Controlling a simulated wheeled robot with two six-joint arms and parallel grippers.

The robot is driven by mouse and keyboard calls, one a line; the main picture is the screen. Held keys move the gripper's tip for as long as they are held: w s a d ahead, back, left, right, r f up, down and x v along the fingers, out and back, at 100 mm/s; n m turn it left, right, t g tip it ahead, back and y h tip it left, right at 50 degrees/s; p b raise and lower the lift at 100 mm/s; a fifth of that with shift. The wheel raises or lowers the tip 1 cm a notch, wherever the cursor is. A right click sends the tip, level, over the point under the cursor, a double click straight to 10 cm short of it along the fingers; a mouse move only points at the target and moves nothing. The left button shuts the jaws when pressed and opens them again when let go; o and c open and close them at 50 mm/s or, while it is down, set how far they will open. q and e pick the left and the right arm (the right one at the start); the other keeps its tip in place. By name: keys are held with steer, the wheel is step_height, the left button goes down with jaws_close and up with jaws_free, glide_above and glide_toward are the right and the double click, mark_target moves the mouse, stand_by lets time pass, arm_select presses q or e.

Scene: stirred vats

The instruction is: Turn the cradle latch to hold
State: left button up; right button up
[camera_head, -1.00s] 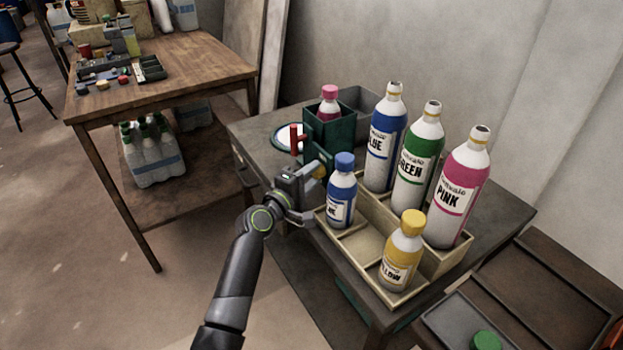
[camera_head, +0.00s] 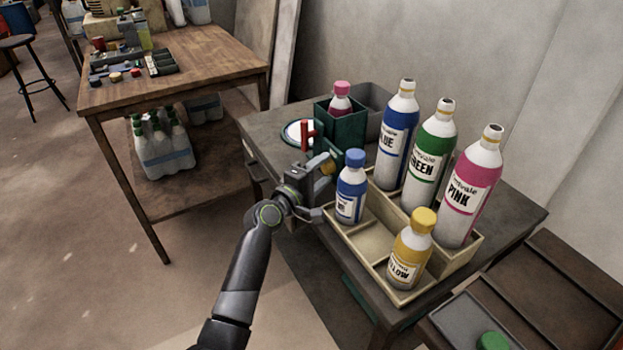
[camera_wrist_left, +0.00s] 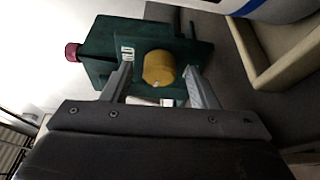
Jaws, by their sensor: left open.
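The green cradle (camera_head: 347,130) stands on the grey table and holds a pink-capped bottle (camera_head: 341,98). A red upright handle (camera_head: 308,133) is at its left side. My left gripper (camera_wrist_left: 160,75) is open, with one finger on each side of the knob. I cannot tell whether the fingers touch it. In the head view my left gripper (camera_head: 322,172) is in front of the cradle. A small white label beside the knob is unreadable. My right gripper is out of view.
A beige divided tray (camera_head: 362,238) close to the right of my gripper holds small blue (camera_head: 351,188) and yellow (camera_head: 411,250) bottles. Tall blue, green and pink bottles stand behind. A wooden table (camera_head: 175,62) is at the back left.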

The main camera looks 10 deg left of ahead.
arm_select(q)
steer(key=p+v, duration=0.1)
steer(key=v, duration=1.6)
steer(key=shift+s, duration=0.2)
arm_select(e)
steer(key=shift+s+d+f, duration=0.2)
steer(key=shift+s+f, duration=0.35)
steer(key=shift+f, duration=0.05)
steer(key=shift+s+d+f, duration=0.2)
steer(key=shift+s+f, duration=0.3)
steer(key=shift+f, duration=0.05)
arm_select(q)
steer(key=shift+a, duration=0.1)
